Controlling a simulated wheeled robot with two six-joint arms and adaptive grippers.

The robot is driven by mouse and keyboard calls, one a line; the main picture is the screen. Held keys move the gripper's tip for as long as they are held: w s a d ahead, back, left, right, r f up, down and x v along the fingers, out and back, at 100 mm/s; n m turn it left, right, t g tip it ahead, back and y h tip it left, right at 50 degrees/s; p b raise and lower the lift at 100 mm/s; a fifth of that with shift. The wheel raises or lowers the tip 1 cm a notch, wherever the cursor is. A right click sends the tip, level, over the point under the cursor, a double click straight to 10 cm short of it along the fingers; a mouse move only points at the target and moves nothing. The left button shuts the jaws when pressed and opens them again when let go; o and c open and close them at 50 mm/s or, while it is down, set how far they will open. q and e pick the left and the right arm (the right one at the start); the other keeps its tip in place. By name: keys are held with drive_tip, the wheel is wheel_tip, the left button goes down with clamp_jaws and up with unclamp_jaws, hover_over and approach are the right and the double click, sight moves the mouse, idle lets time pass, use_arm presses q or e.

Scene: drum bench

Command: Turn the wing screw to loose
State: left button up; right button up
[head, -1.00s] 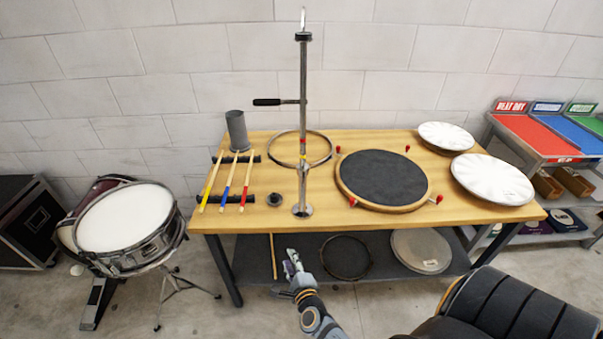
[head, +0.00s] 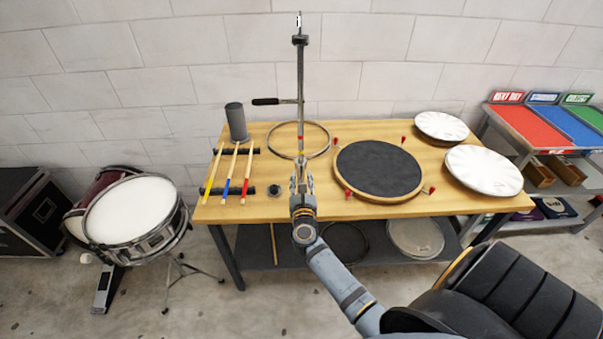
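A metal stand (head: 300,75) rises upright from the bench, with a ring around its lower part and a black-gripped side handle. A small red and yellow mark (head: 300,138) shows on its post at ring height; I cannot make out a wing screw's shape or angle there. My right gripper (head: 300,168) is upright in front of the lower post, just below that mark. It hides the post's foot. I cannot tell whether it touches the post or whether its fingers are open. My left gripper is not in view.
The wooden bench (head: 265,210) holds drumsticks (head: 228,172) on black rests, a grey cylinder (head: 236,123), a dark round pad (head: 378,170) with red fittings, and two white discs (head: 483,170). A snare drum (head: 130,212) stands left. A coloured-panel rack (head: 540,130) stands right.

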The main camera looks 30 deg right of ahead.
drive_tip(key=shift+w+d, duration=0.35)
drive_tip(key=shift+w, duration=0.2)
clamp_jaws()
